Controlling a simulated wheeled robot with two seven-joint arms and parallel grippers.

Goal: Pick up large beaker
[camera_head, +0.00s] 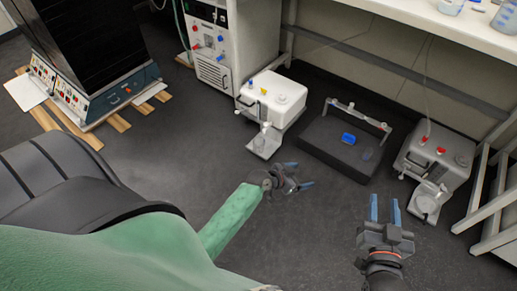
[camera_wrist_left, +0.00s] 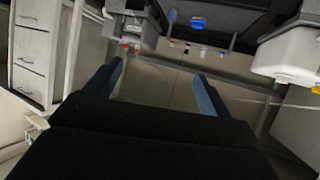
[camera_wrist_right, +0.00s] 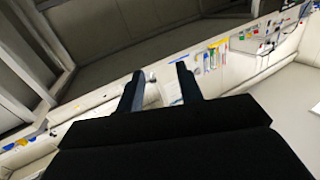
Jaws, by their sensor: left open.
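I cannot pick out the large beaker for certain. In the head view, a clear vessel (camera_head: 451,6) and a bluish clear vessel (camera_head: 506,16) stand on the bench at the top right, both cut by the frame edge. My left gripper (camera_head: 300,175) is open and empty above the dark floor; its spread fingers also show in the left wrist view (camera_wrist_left: 158,78). My right gripper (camera_head: 385,207) is open and empty, lower right, with its fingers pointing up the picture; they also show in the right wrist view (camera_wrist_right: 160,72). Both grippers are apart from the vessels.
The bench (camera_head: 440,28) overhangs the back right. A dark cabinet (camera_head: 92,45) stands left.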

